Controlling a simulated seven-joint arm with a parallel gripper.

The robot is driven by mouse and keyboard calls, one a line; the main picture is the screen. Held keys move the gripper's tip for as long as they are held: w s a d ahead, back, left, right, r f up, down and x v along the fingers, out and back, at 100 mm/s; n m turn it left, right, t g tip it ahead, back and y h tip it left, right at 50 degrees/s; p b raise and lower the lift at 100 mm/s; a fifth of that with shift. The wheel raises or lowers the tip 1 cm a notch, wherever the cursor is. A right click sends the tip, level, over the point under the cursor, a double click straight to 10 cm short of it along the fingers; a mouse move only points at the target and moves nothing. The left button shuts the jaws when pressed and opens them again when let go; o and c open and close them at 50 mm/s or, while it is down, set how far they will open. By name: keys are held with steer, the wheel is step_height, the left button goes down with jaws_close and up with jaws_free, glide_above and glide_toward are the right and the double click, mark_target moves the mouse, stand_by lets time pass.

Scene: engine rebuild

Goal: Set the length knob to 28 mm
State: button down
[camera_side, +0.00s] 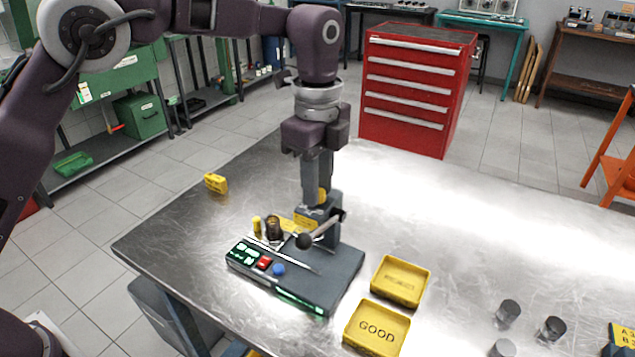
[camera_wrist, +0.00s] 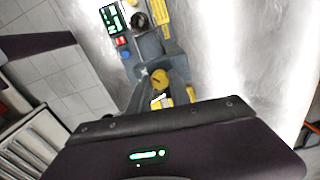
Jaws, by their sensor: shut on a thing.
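The test device (camera_side: 338,277) is a dark grey base on the metal table, with lit green displays, a red button and a blue button. A grey block stands at its back, and a yellow knob (camera_side: 322,195) sits on top of the block. My gripper (camera_side: 318,198) points straight down over the block, its jaws shut on the yellow knob. In the wrist view the round yellow knob (camera_wrist: 160,79) has a dark mark on its face; the gripper body hides much below it. The displays are too small to read in either view.
A black ball-ended lever (camera_side: 305,240) juts from the block close to my gripper. Two yellow trays stand to the right, the nearer one marked GOOD (camera_side: 377,330). Several grey cylinders (camera_side: 508,312) stand farther right. A small yellow block (camera_side: 215,182) lies at the table's left edge.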

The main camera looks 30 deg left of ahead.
steer(key=shift+n, duration=0.3)
steer(key=n, duration=0.4)
steer(key=shift+n, duration=0.4)
steer(key=n, duration=0.4)
steer(key=shift+r, duration=0.1)
steer(key=n, duration=0.5)
steer(key=shift+n, duration=2.7)
steer(key=c, duration=1.2)
jaws_free()
